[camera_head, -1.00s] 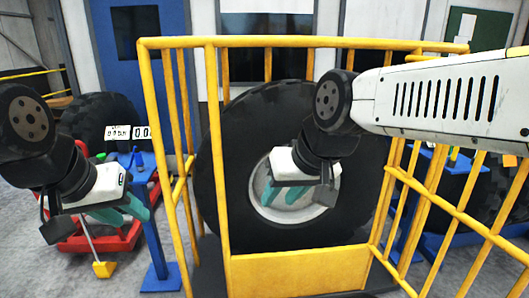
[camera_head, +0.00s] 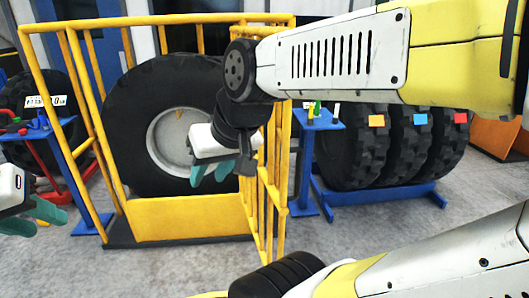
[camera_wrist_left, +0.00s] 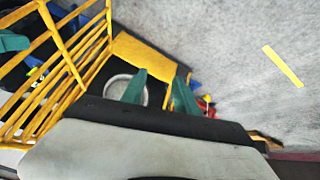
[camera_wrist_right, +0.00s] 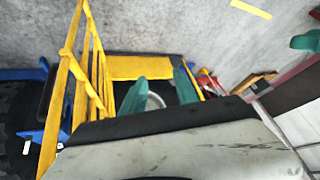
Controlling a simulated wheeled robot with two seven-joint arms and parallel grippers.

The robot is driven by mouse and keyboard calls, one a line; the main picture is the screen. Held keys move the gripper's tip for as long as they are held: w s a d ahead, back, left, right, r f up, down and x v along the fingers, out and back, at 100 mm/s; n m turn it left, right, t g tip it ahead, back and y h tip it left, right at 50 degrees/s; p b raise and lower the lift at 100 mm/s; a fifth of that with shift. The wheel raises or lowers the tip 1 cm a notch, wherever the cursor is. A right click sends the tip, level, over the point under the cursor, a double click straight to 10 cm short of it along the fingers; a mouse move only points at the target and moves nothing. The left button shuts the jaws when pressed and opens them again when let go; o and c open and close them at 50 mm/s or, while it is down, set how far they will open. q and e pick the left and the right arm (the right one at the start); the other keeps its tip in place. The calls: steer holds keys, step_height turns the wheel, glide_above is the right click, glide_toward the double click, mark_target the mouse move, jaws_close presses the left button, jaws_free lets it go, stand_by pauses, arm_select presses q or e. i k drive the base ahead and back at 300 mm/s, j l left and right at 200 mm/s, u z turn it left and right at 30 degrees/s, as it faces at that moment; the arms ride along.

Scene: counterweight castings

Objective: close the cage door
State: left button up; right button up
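The yellow cage (camera_head: 187,217) stands around a big black tyre (camera_head: 120,115) with a pale rim. Its barred door (camera_head: 272,185) appears swung outward at the cage's right side, seen nearly edge-on. The bars also show in the left wrist view (camera_wrist_left: 72,68) and right wrist view (camera_wrist_right: 78,95). My right gripper (camera_head: 212,172) is open and empty, in front of the tyre and left of the door bars; I cannot tell its distance from them. My left gripper (camera_head: 33,215) is at the left edge, partly cut off, open and empty in its wrist view.
A blue rack (camera_head: 385,200) with several tyres stands to the right. A blue stand (camera_head: 308,120) with small items is just behind the door. Another blue stand (camera_head: 40,130) and a red cart (camera_head: 55,190) are at the left. Grey floor (camera_head: 190,268) in front is clear.

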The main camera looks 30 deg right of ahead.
mark_target(280, 199)
steer(key=l, duration=0.65)
steer(key=k+l+u, duration=0.1)
steer(key=l, duration=0.55)
steer(key=k+l+u, duration=0.1)
steer(key=l, duration=0.5)
steer(key=k+l, duration=0.1)
steer(key=l, duration=0.55)
steer(key=k+l+z, duration=0.15)
steer(key=z, duration=0.15)
steer(key=k+z, duration=0.2)
steer(key=z, duration=0.3)
steer(key=i+l, duration=0.05)
